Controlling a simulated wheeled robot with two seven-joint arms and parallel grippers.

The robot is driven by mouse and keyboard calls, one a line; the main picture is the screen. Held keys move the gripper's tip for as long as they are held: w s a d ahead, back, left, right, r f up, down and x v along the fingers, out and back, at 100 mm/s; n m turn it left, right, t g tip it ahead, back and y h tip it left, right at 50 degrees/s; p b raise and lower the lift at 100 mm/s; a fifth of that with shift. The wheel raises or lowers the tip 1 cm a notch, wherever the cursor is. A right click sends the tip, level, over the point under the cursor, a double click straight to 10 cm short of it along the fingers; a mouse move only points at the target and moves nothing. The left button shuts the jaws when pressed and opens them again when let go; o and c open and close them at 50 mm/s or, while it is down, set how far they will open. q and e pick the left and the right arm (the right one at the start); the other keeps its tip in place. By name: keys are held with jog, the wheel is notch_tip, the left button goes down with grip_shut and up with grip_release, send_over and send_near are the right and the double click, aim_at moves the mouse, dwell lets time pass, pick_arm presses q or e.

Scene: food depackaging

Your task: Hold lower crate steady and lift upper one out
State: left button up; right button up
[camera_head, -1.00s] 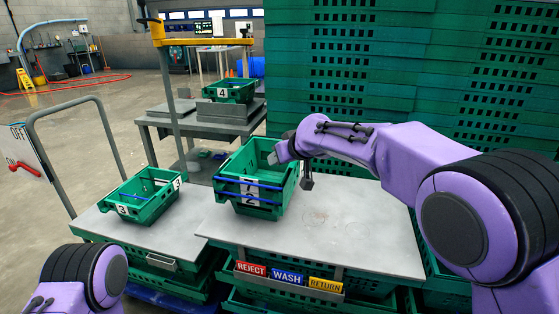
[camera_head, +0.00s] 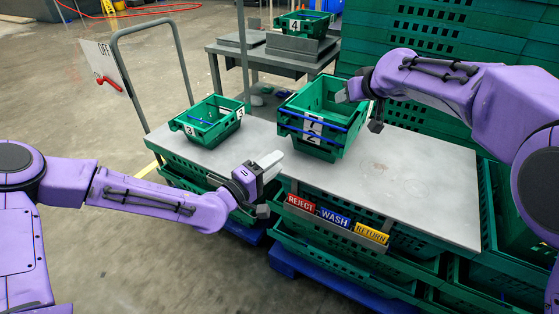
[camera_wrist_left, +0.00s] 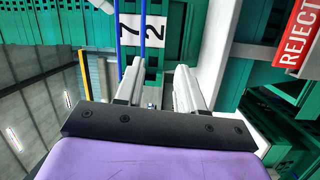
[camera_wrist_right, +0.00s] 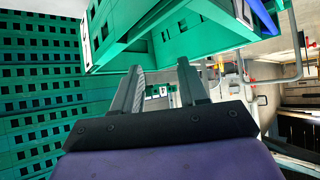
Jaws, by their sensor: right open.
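Two green crates are stacked on the grey tabletop. The upper crate (camera_head: 301,107) and the lower crate (camera_head: 323,151) each show a blue bar; labels 7 and 2 show on the front in the left wrist view. My left gripper (camera_head: 274,184) is open and empty, in front and to the left of the stack, apart from it; its spread fingers point toward the labels in its wrist view (camera_wrist_left: 160,70). My right gripper (camera_head: 360,111) is open at the stack's right side, near the upper rim. Whether it touches the crate I cannot tell.
A green crate marked 3 (camera_head: 205,124) stands on the left trolley. A crate marked 4 (camera_head: 303,22) sits on a table behind. REJECT (camera_head: 300,203), WASH and RETURN signs line the front edge. The tabletop right of the stack is clear; tall green crate stacks (camera_head: 450,35) stand behind.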

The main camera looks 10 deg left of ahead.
aim_at(317, 138)
pick_arm(q)
jog(key=w+d+r+h, duration=0.1)
jog(key=w+d, duration=0.1)
jog(key=d, duration=0.1)
jog(key=w+d+r, duration=0.1)
jog(key=w+d, duration=0.1)
jog(key=w, duration=0.1)
jog(key=w+d+r+g+h, duration=0.1)
jog(key=w+d, duration=0.1)
jog(key=d, duration=0.1)
jog(key=shift+w+d+r+m+h, duration=0.2)
jog(key=shift+w+d+m+h, duration=0.1)
jog(key=shift+m, duration=0.1)
jog(key=shift+s, duration=0.1)
grip_shut()
